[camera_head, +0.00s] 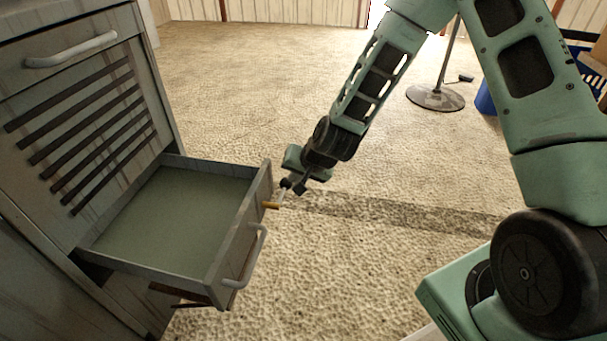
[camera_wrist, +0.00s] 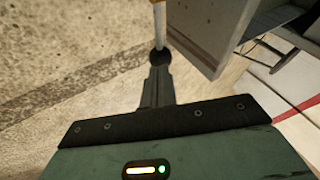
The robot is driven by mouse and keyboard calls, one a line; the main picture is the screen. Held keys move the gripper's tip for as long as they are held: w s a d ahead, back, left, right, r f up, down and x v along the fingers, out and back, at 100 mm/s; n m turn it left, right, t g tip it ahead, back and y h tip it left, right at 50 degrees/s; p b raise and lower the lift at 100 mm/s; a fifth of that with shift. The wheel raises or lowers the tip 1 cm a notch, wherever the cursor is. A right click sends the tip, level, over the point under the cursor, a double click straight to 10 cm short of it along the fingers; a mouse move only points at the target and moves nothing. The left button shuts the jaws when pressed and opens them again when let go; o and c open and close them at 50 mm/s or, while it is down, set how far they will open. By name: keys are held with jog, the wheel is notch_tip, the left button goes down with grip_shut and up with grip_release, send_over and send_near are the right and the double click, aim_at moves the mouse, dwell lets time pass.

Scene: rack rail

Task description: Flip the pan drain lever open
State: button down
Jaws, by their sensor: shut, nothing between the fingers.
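The pan (camera_head: 213,265) is pulled out of the grey cabinet like a shallow drawer, with a pale green floor. A short brass fitting (camera_head: 270,205) sticks out of its front panel near the far corner. A thin pale lever (camera_head: 281,196) rises from it to a dark knob (camera_head: 285,184). In the wrist view the lever (camera_wrist: 159,24) runs up from the round dark knob (camera_wrist: 160,57), beside the pan's wall (camera_wrist: 207,35). My gripper (camera_head: 296,188) is shut and empty beside the knob. Its fingertips (camera_wrist: 158,72) are at the knob; I cannot tell whether they touch.
A pale bar handle (camera_head: 258,255) is on the pan's front, nearer than the lever. The cabinet (camera_head: 30,140) has a slatted front and an upper handle (camera_head: 70,52). A round stand base (camera_head: 436,97) and a blue basket (camera_head: 485,98) are farther right. The carpet between is clear.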

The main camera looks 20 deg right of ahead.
jog(key=shift+x, duration=1)
jog(key=shift+d, duration=0.1)
notch_tip(320, 180, down, 11)
jog(key=s+a+m+g+y, duration=0.2)
jog(key=m+g+y, duration=0.2)
jog(key=g+y, duration=0.6)
jog(key=shift+s+m+g, duration=0.2)
jog(key=shift+m+g, duration=0.1)
jog(key=shift+g, duration=0.7)
jog(key=shift+s+f, duration=0.2)
